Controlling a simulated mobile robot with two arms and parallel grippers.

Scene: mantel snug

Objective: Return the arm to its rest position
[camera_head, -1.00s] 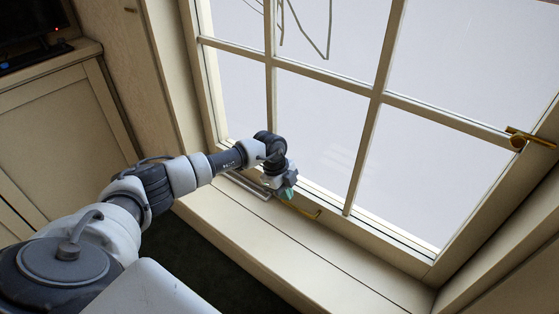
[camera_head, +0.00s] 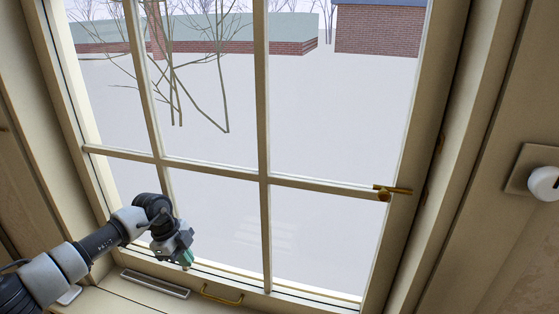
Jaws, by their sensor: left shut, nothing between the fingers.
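My left arm comes in from the lower left in the head view. Its gripper (camera_head: 187,260) hangs pointing down in front of the lower window panes, above the sill. The left gripper is shut with nothing in it. It looks apart from the brass handle to its right. My right gripper is not in view.
A cream-framed window (camera_head: 265,130) fills the view. A brass latch (camera_head: 391,191) sits on its right stile and a brass handle (camera_head: 221,295) low on the frame. A grey vent (camera_head: 154,284) lies in the sill. A white knob (camera_head: 544,183) is on the right wall.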

